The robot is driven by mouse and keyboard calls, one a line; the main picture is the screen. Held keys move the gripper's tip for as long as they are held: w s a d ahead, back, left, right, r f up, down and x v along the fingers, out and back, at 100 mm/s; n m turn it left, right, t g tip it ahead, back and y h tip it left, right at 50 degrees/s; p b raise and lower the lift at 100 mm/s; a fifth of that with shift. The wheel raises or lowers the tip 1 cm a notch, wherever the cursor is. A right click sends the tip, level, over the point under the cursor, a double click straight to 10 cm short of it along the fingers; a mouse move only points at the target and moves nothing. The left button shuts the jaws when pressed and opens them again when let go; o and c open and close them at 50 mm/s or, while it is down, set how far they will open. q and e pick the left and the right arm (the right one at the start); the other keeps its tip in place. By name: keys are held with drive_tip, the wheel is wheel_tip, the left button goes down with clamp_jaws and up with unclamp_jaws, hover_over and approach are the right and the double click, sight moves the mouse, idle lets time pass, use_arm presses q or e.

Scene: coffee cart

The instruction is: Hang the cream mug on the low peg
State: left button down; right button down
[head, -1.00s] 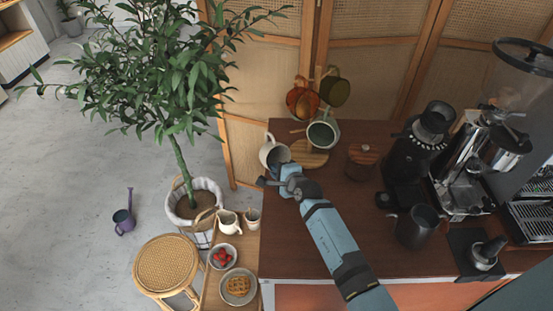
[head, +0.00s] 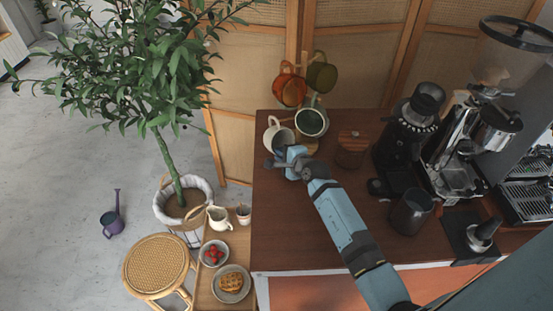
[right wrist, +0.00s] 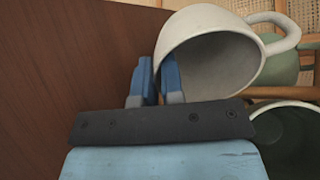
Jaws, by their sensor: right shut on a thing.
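The cream mug (head: 271,136) is held at the left of the wooden mug stand (head: 305,146), with its handle at the upper left in the head view. My right gripper (head: 276,160) is shut on its wall at the rim. In the right wrist view the cream mug (right wrist: 205,52) is tilted, its mouth toward the camera and its handle (right wrist: 290,35) toward the stand side. The gripper's blue fingers (right wrist: 158,82) are close together at the rim. I cannot clearly tell the low peg from the stand's other wood behind the mug. My left gripper is not in view.
A green mug (head: 311,122), an orange mug (head: 290,90) and an olive mug (head: 321,77) hang on the stand. A wooden canister (head: 351,150) and black grinder (head: 402,148) stand to the right. The counter's front left (head: 285,230) is clear.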

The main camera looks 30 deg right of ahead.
drive_tip(key=shift+w+d+f+b, duration=0.1)
drive_tip(key=shift+d+f+b, duration=0.15)
drive_tip(key=shift+d+b, duration=0.45)
drive_tip(key=shift+w+d+f+b, duration=0.1)
drive_tip(key=shift+d+f+b, duration=0.1)
drive_tip(key=shift+d+b, duration=0.4)
drive_tip(key=shift+w+d, duration=0.1)
drive_tip(key=shift+d, duration=0.5)
drive_tip(key=shift+d+f, duration=0.1)
drive_tip(key=shift+s+f, duration=0.1)
drive_tip(key=shift+s, duration=0.1)
drive_tip(key=c, duration=1.2)
unclamp_jaws()
drive_tip(key=shift+o, duration=0.2)
drive_tip(key=shift+s, duration=0.1)
drive_tip(key=v, duration=1.3)
drive_tip(key=shift+s+b, duration=0.3)
drive_tip(key=shift+s, duration=0.05)
